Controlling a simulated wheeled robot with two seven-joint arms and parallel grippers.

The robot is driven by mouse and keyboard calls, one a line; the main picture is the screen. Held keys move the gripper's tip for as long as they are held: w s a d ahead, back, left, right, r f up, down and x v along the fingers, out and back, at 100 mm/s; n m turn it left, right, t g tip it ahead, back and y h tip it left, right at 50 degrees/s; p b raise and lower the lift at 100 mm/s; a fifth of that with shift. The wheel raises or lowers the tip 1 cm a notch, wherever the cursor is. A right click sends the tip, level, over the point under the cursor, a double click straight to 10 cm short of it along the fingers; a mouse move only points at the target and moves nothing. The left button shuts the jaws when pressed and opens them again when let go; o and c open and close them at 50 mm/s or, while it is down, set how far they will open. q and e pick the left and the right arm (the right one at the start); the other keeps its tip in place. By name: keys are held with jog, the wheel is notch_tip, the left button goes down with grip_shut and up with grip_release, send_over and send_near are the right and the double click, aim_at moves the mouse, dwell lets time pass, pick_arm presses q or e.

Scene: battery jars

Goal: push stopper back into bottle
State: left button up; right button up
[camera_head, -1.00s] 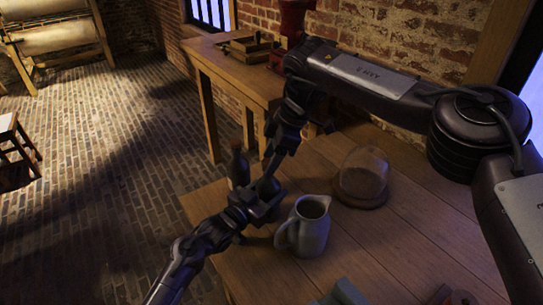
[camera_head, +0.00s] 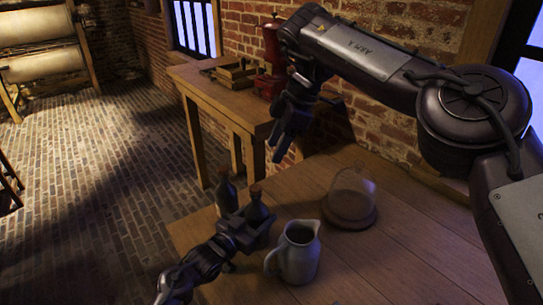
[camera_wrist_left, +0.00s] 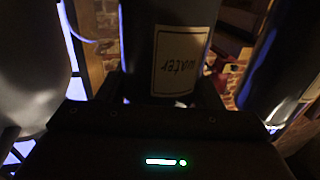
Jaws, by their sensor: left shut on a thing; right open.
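Two dark bottles stand at the far left end of the near table. My left gripper (camera_head: 250,228) is shut around the body of the nearer bottle (camera_head: 258,209), which looks upright. A brown stopper (camera_head: 255,188) sits on top of that bottle's neck; how deep it goes is too small to tell. In the left wrist view the held bottle (camera_wrist_left: 183,50) bears a pale label reading "water", upside down. The other bottle (camera_head: 226,195) stands just behind and left, also with a brown top. My right gripper (camera_head: 283,140) is open, empty, above and apart from the bottles.
A grey pitcher (camera_head: 299,255) stands close to the right of the held bottle. A glass dome on a wooden base (camera_head: 351,200) is farther back right. A side table (camera_head: 225,100) with a red grinder (camera_head: 271,60) stands behind. The table's right side is clear.

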aim_at(249, 224)
pick_arm(q)
jog(key=o, duration=1.5)
jog(key=shift+c, duration=0.2)
jog(key=v, duration=0.7)
jog(key=shift+s+a, duration=0.25)
jog(key=shift+a, duration=0.05)
